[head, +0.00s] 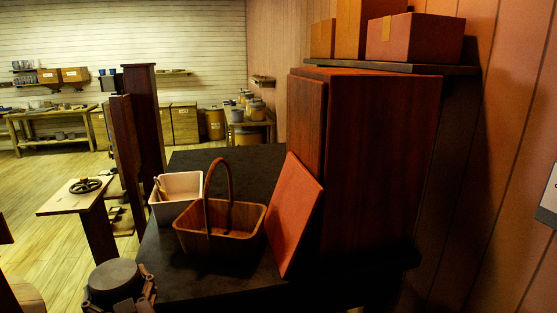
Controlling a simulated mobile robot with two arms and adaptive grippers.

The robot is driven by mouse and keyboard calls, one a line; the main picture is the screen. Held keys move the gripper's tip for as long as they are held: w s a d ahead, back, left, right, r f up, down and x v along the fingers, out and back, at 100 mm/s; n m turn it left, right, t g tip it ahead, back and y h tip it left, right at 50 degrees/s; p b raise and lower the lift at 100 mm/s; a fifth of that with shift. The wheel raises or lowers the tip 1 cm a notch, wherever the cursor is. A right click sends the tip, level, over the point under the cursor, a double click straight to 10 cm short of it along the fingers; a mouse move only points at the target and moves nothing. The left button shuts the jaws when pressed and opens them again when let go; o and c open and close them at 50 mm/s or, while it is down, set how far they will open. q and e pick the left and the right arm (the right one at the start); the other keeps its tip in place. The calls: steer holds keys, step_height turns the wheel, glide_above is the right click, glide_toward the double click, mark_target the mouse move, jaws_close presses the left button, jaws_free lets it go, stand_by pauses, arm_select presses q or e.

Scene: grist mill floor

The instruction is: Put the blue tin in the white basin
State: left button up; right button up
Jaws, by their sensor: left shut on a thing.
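The white basin (162,210) stands upright on the dark table, left of and behind the wooden basket. A small tan item shows at its left inner side; I cannot tell what it is. My left gripper (122,304) is at the bottom left, near the table's front left corner and in front of the basin, apart from it. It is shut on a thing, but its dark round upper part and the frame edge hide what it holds. I cannot make out the blue tin. My right gripper is not in view.
The wooden basket (190,241) with a tall handle stands right beside the basin. A reddish board (293,215) leans against a tall wooden cabinet (380,160) on the right. The dark tabletop (185,285) is bare in front of the basket. A stand with a handwheel (85,186) is on the left.

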arm_select(q)
steer(key=s+d+f+m+t+h, duration=0.2)
steer(key=s+d+f+m+h, duration=0.2)
steer(key=s, duration=0.3)
steer(key=s+d+f+m+t+h, duration=0.2)
steer(key=s+d+f+m+h, duration=0.1)
steer(key=s+d+f+h, duration=0.2)
steer(key=shift+s+d+f+m+h, duration=0.3)
steer(key=shift+s+d+m+h, duration=0.1)
steer(key=shift+s+d+h, duration=0.8)
steer(key=shift+w, duration=0.15)
